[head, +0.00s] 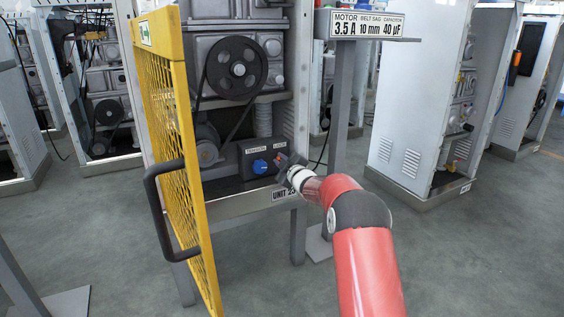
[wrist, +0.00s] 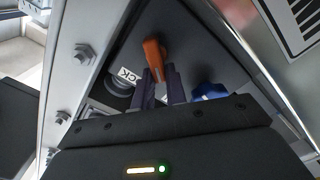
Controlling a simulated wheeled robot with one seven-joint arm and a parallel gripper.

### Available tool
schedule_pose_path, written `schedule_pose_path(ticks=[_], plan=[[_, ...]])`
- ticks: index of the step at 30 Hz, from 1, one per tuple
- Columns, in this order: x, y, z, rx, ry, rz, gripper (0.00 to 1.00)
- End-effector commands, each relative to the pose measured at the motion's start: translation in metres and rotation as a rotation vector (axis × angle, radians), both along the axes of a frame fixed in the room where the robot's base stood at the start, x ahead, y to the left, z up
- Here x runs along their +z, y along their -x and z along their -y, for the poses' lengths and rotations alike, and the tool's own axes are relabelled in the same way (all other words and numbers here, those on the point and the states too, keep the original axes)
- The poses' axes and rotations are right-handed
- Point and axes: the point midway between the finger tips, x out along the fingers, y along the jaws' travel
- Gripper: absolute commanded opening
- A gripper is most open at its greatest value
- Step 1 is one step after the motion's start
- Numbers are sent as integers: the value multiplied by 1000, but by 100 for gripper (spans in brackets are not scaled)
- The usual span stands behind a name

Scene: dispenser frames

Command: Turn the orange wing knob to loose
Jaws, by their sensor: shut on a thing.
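The orange wing knob (wrist: 153,54) stands on the dark control box, its upper part showing above my fingertips in the wrist view. My gripper (wrist: 160,82) has its two dark fingers closed on the knob's lower part, one on each side. In the head view my gripper (head: 284,161) reaches the right end of the control box (head: 232,161) and hides the orange knob there. The knob's turned position relative to any marks cannot be read.
A blue knob (head: 260,166) sits left of my gripper and also shows in the wrist view (wrist: 208,92). A yellow mesh door (head: 170,120) with a black handle (head: 160,210) stands open at the left. A belt and pulley (head: 236,68) are above the box. A post (head: 341,100) bearing a sign is at the right.

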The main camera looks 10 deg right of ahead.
Motion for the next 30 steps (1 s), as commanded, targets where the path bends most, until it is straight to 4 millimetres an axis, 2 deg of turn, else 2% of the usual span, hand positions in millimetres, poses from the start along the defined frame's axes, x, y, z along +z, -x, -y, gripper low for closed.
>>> schedule_pose_path(ticks=[1,15,30], plan=[[-5,0,0,-2,45,5,0],[-12,1,-2,-2,443,135,0],[-16,1,-1,-3,655,205,0]])
